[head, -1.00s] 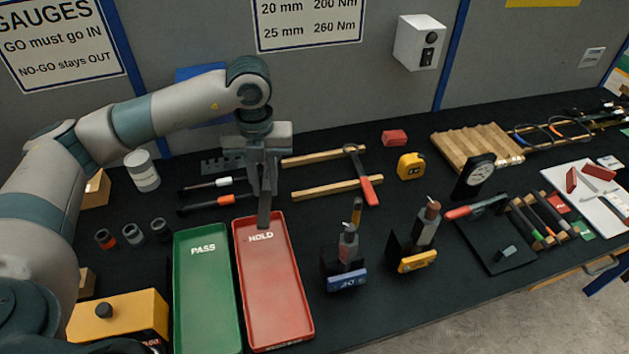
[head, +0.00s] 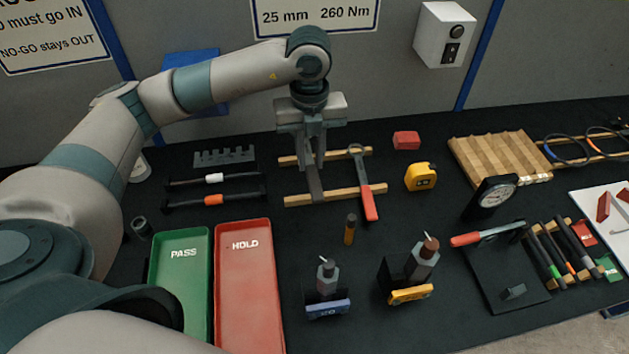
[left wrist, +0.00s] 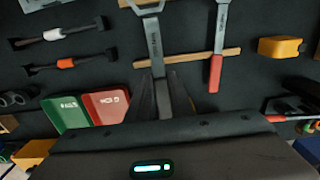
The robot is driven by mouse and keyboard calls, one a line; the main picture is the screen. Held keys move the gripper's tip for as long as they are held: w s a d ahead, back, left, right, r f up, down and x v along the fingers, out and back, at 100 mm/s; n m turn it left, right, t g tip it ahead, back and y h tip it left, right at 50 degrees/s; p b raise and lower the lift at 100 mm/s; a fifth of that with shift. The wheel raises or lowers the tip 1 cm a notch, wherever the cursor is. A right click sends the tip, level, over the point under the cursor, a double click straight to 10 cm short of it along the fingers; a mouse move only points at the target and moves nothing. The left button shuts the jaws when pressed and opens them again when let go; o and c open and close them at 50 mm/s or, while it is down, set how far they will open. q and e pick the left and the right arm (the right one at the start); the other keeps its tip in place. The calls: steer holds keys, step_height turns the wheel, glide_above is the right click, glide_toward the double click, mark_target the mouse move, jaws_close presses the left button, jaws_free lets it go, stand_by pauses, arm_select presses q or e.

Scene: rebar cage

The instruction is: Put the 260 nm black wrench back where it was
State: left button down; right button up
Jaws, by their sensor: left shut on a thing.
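My left gripper (head: 314,165) points down over the two wooden rails and is shut on the dark wrench. The black wrench (head: 314,186) shows below the fingers, reaching across the front wooden rail (head: 340,195). In the left wrist view the wrench (left wrist: 153,40) looks grey, runs up from between the fingers (left wrist: 160,100) and has an open head at the top edge. I cannot tell whether it touches the rails. A red-handled wrench (head: 366,190) lies across both rails just to its right. My right gripper is not in view.
The back rail (head: 292,160) lies behind. Left are two torque tools with white (head: 214,178) and orange (head: 213,201) bands. The green PASS tray (head: 182,275) and red HOLD tray (head: 247,280) stand in front. A yellow tape measure (head: 420,177) is to the right.

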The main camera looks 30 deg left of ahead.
arm_select(q)
steer(key=shift+s+r, duration=0.15)
steer(key=shift+s, duration=0.2)
steer(key=shift+f, duration=0.25)
step_height(320, 180, down, 5)
steer(key=shift+w+f+p, duration=0.1)
steer(key=shift+f+p, duration=0.05)
steer(key=shift+p, duration=1.1)
steer(key=shift+f, duration=0.3)
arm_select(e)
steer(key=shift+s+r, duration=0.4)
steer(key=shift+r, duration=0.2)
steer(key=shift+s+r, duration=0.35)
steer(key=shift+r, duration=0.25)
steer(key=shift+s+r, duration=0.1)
